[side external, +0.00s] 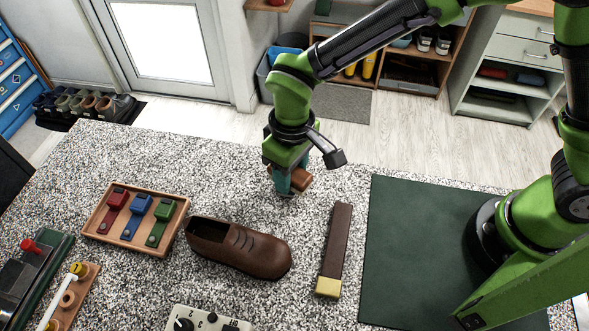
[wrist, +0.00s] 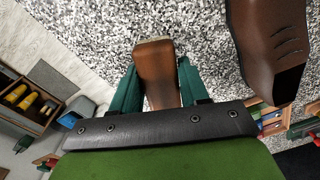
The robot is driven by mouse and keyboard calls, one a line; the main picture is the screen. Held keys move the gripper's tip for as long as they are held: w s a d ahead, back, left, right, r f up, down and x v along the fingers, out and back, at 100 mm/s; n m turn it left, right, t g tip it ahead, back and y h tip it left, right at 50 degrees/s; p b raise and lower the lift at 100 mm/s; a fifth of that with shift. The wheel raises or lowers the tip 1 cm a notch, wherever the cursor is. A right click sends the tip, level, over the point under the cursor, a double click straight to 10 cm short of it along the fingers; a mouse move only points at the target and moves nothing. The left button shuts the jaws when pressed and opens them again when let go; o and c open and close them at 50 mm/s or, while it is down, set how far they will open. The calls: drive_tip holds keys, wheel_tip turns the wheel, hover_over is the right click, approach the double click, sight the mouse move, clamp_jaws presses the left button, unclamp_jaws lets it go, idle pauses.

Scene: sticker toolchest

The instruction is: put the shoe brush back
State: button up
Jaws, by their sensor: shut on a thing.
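The shoe brush, a brown wooden block (side external: 303,179), is held between the teal fingers of my gripper (side external: 288,186). In the wrist view the brush (wrist: 156,68) sticks out lengthwise between the two fingers of my gripper (wrist: 158,85), its paler end pointing away. My gripper points down at the far side of the speckled table, behind the brown shoe (side external: 238,248). I cannot tell how far the brush is above the table. The shoe also shows in the wrist view (wrist: 266,40) at the upper right.
A wooden tray (side external: 97,233) with red, blue and green pieces stands left of the shoe. A dark brown bar (side external: 336,240) with a yellow end lies right of it. A green mat (side external: 410,250) lies further right. A control box (side external: 208,320) is at the front.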

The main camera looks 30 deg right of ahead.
hover_over(229, 181)
drive_tip(key=shift+f, duration=2.4)
drive_tip(key=shift+f, duration=0.15)
drive_tip(key=o, duration=1.1)
